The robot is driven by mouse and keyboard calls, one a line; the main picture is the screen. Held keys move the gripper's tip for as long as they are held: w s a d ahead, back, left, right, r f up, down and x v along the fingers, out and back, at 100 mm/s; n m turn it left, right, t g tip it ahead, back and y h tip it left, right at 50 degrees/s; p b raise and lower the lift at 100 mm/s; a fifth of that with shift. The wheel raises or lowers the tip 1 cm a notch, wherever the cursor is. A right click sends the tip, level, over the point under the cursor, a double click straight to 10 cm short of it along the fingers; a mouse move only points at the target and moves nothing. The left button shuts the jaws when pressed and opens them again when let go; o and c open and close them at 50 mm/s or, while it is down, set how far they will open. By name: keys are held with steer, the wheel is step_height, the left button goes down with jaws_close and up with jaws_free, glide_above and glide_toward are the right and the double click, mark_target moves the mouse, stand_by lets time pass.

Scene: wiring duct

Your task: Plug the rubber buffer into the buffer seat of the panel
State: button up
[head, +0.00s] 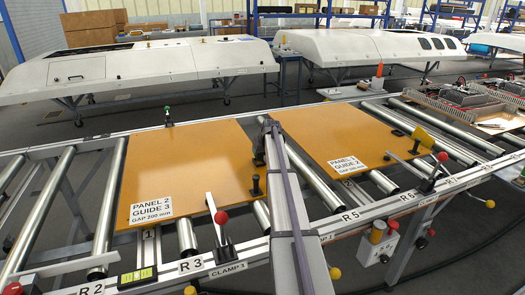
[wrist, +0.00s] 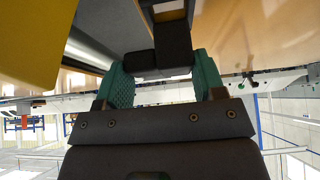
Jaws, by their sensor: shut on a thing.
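In the wrist view my gripper (wrist: 163,75) has green fingers closed on a black block, the rubber buffer (wrist: 173,46). The buffer sticks out past the fingertips. A dark bracket-like part (wrist: 160,12) lies just beyond it at the top edge; I cannot tell whether it is the buffer seat or whether they touch. In the head view the panel marked PANEL 2 (head: 190,165) lies flat on the rollers. The panel marked PANEL 1 (head: 350,135) lies to its right. My arm crosses between them and largely hides the gripper and buffer there.
A red-knobbed clamp (head: 221,217) stands at the front edge of PANEL 2, and another (head: 442,157) by PANEL 1. A black upright post (head: 256,186) stands near PANEL 2's right edge. Bare rollers (head: 108,200) lie to the left. White vehicle shells stand behind.

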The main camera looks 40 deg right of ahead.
steer(key=shift+f, duration=0.15)
steer(key=shift+f+b, duration=0.35)
steer(key=shift+b, duration=0.15)
steer(key=shift+f+b, duration=0.8)
steer(key=shift+b, duration=0.05)
steer(key=o, duration=1.1)
steer(key=shift+r, duration=0.15)
steer(key=p+v, duration=0.9)
steer(key=v, duration=0.1)
steer(key=shift+s+r, duration=0.25)
